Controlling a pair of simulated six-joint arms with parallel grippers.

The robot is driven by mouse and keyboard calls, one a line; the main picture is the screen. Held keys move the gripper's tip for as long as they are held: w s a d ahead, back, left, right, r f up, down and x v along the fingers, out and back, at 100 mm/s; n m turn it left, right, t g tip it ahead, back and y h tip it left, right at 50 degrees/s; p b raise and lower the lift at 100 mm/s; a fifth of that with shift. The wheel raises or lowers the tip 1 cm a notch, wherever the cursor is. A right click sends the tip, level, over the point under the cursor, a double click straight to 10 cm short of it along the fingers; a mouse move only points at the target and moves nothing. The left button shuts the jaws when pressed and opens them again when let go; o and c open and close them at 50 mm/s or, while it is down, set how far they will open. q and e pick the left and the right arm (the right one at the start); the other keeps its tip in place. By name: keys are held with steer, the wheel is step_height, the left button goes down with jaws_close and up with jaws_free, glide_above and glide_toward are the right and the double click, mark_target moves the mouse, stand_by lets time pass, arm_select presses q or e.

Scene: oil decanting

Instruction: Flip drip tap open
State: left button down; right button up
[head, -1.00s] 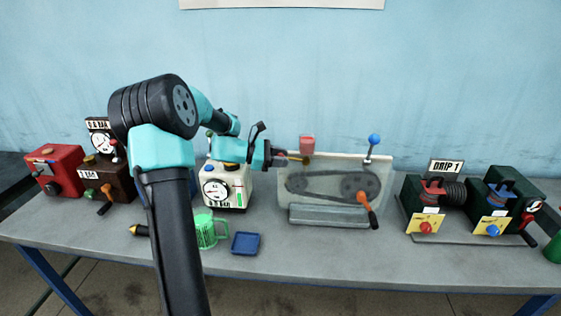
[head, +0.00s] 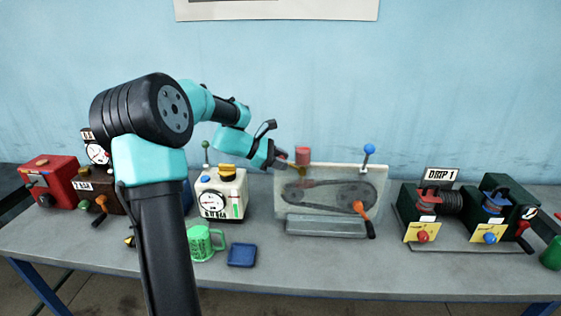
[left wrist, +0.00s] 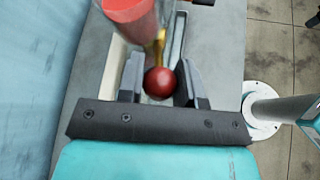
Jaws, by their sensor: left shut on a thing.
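The drip tap sits under a red oil cup (head: 303,156) at the top left of the clear-fronted belt housing (head: 382,182). In the left wrist view, the red cup (left wrist: 130,10) shows at the top, with a brass stem (left wrist: 160,48) running to a red ball knob (left wrist: 160,82). My left gripper (head: 283,157) is beside the cup, to its left in the head view. In the left wrist view, my left gripper (left wrist: 160,85) has its fingers on either side of the knob and is shut on it. My right gripper is not in view.
A cream gauge box (head: 232,190) stands left of the housing. A green mug (head: 201,244) and blue tray (head: 242,255) lie in front. A blue-knobbed lever (head: 369,151) and orange crank (head: 359,208) are on the housing. The DRIP 1 unit (head: 428,205) stands right.

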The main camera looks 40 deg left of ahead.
arm_select(q)
steer(key=shift+r, duration=0.1)
steer(key=c, duration=0.8)
jaws_free()
steer(key=v, duration=1.7)
steer(key=shift+s+a, duration=0.1)
steer(key=shift+a, duration=0.05)
